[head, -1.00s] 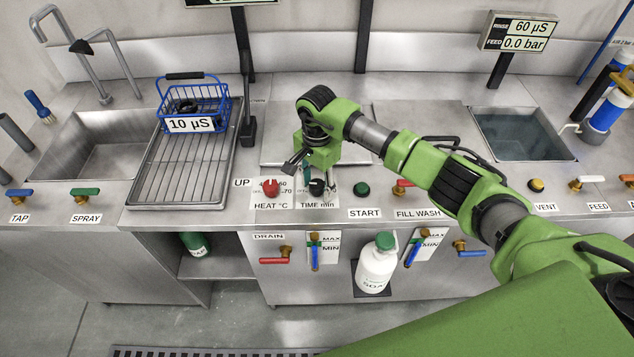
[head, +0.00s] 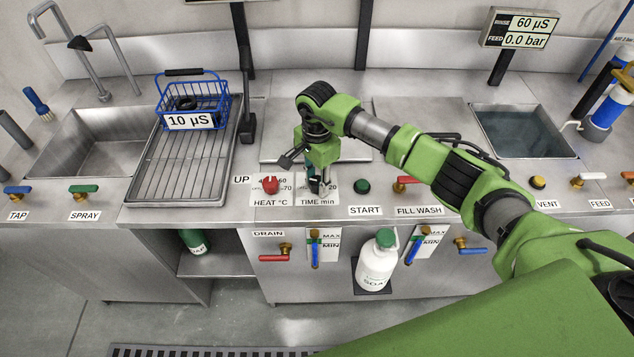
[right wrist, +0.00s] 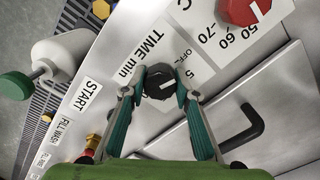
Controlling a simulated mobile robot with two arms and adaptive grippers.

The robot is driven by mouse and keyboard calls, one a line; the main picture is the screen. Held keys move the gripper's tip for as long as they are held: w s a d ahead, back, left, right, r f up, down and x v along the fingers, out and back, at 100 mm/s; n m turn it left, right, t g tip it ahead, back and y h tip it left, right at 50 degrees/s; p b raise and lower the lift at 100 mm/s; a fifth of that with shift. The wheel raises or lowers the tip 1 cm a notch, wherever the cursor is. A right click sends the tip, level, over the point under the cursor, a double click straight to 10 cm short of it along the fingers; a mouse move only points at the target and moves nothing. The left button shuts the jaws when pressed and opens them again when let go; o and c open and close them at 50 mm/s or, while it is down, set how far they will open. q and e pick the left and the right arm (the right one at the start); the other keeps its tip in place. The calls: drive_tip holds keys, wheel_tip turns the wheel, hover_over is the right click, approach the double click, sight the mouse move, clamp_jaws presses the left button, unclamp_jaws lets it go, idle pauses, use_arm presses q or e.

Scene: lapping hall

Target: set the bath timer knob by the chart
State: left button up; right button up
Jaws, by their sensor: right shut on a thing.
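The timer knob is a black knob (right wrist: 159,82) with a white pointer line, seen in the right wrist view. It sits on the white TIME min plate (right wrist: 150,50), where OFF and 5 can be read beside it. In the head view the plate (head: 318,203) shows a 20 at the right, and my gripper mostly covers the knob. My right gripper (head: 317,187) points down over it. In the wrist view its green-padded fingers (right wrist: 160,88) are closed on both sides of the knob. My left gripper is out of view. I cannot make out a chart.
The red HEAT knob (head: 270,185) is close at left, the green START button (head: 362,186) at right. A blue basket (head: 192,103) stands on the ribbed drainboard. A white bottle (head: 376,262) is below the counter edge.

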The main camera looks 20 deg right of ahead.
drive_tip(key=m+b, duration=0.1)
drive_tip(key=m, duration=0.2)
drive_tip(key=shift+f+m+b, duration=0.15)
drive_tip(key=shift+m+b, duration=0.15)
drive_tip(key=shift+b, duration=0.1)
drive_tip(key=m+b, duration=0.1)
drive_tip(key=m, duration=0.2)
drive_tip(key=shift+m, duration=0.3)
drive_tip(key=m+b, duration=0.1)
drive_tip(key=m, duration=0.2)
drive_tip(key=shift+m, duration=0.3)
drive_tip(key=shift+m+b, duration=0.6)
drive_tip(key=shift+m, duration=1.2)
drive_tip(key=o, duration=1.1)
drive_tip(key=shift+r, duration=0.25)
